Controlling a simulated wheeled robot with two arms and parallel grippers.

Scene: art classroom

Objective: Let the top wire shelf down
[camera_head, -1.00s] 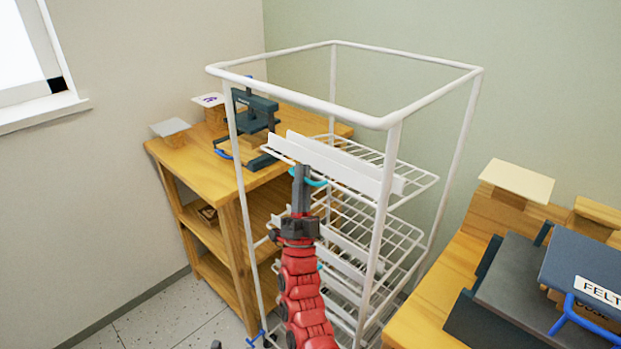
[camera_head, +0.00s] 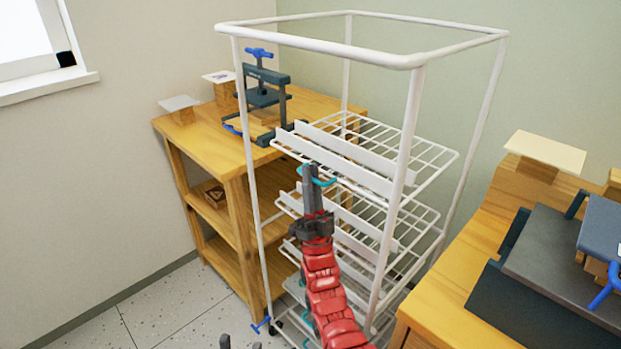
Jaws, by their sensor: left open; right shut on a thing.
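The white wire rack (camera_head: 413,110) stands in the middle of the view. Its top wire shelf (camera_head: 425,143) has a white front strip (camera_head: 345,153) and a teal handle (camera_head: 327,184) below the strip. My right gripper (camera_head: 312,172), on the red arm, is shut on the teal handle at the shelf's front. The shelf looks roughly level, with a second wire shelf (camera_head: 408,216) close below it. Only the dark fingertips of my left gripper (camera_head: 241,342) show at the bottom edge, spread apart and empty, away from the rack.
A wooden shelf unit (camera_head: 180,140) with a dark press (camera_head: 268,85) on top stands close behind the rack's left side. A wooden table (camera_head: 455,290) with dark flat items stands close on the right. Floor (camera_head: 150,310) is free at the lower left.

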